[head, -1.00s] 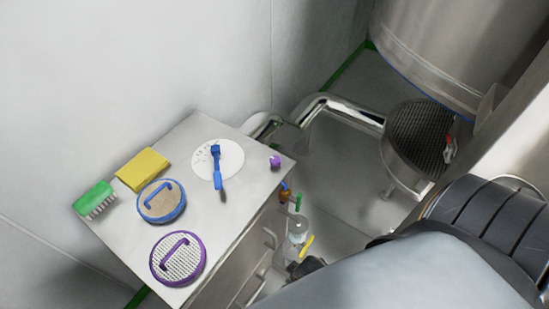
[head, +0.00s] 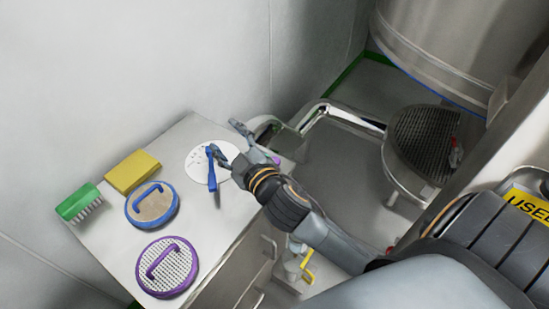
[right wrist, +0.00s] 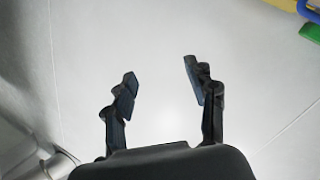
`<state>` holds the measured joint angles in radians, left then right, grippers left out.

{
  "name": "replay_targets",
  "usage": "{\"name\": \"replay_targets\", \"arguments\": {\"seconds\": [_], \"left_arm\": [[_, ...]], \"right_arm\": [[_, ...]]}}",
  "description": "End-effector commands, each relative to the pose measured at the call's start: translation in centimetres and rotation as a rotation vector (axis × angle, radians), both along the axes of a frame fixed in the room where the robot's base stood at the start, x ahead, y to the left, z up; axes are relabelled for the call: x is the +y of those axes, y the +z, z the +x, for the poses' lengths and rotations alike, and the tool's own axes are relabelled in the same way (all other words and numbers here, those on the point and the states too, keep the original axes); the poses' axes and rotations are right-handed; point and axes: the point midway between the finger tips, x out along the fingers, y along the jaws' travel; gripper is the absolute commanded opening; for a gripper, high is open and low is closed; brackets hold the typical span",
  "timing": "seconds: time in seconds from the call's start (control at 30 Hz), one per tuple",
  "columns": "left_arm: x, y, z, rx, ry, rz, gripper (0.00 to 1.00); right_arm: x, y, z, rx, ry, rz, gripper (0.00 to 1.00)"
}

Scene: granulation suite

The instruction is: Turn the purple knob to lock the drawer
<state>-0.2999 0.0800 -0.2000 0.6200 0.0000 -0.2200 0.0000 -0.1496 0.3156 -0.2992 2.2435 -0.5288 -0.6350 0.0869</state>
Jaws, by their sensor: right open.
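The purple knob (head: 276,159) sits at the back right corner of the steel cabinet top (head: 213,232). It is mostly hidden behind my right gripper (head: 226,139). The gripper is open, its fingers reaching left over the white disc, past the knob. In the right wrist view the open, empty fingers (right wrist: 158,78) have a pale surface behind them; the knob does not show there. The drawer front with its handle (head: 269,248) is on the cabinet's right side, seen at a steep angle. My left gripper is not in view.
A blue scoop-like tool (head: 213,170) lies on the white disc (head: 197,166), close to a fingertip. A yellow sponge (head: 132,171), green brush (head: 78,202), blue-rimmed sieve (head: 152,206) and purple-rimmed sieve (head: 167,267) are at left. A steel pipe frame (head: 345,113) stands behind, right.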

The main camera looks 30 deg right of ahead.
Motion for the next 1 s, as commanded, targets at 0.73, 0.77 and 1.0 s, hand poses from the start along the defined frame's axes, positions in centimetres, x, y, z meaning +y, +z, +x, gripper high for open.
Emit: {"name": "replay_targets", "arguments": {"seconds": [0.73,0.77,1.0], "left_arm": [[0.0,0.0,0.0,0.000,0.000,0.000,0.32],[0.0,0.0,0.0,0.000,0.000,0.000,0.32],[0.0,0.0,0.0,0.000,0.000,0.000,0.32]], "right_arm": [[14.6,2.0,-1.0,-0.807,1.398,-1.396,0.56],[13.4,1.0,-0.8,-0.768,1.460,-1.460,0.56],[-0.9,-3.5,1.6,-0.216,1.866,-1.853,0.56]]}}
